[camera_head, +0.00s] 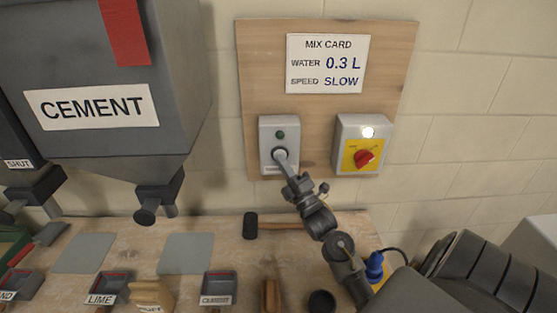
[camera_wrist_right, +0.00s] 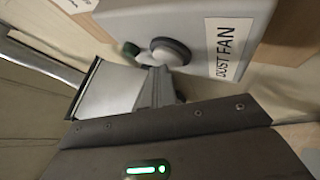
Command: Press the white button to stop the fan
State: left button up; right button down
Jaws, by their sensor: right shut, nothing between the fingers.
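The dust fan switch box (camera_head: 267,130) is a grey box on the wooden wall board, with a small green light at its top. My right gripper (camera_head: 281,158) is shut and empty, with its tips at the lower part of this box, over the button. A dark round collar and a pale button (camera_wrist_right: 152,58) show right at the tips of my right gripper (camera_wrist_right: 158,72). I cannot tell whether they touch. My left gripper is not in view.
A second box with a red knob on yellow (camera_head: 364,157) and a lit white lamp is to the right. A mix card (camera_head: 327,63) hangs above. The bench (camera_head: 222,228) below holds a hammer (camera_head: 250,225), tubs and scoops. A cement hopper (camera_head: 100,100) fills the left.

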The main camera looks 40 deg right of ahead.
dwell(0.3)
jog(key=shift+s+a, duration=0.15)
jog(key=shift+s, duration=0.15)
jog(key=s+a+p, duration=0.1)
jog(key=s+a, duration=0.2)
jog(key=s, duration=0.1)
jog(key=shift+s+a+p, duration=0.3)
jog(key=shift+s+a, duration=0.05)
jog(key=shift+s, duration=0.05)
jog(key=shift+a+f, duration=0.1)
dwell(0.6)
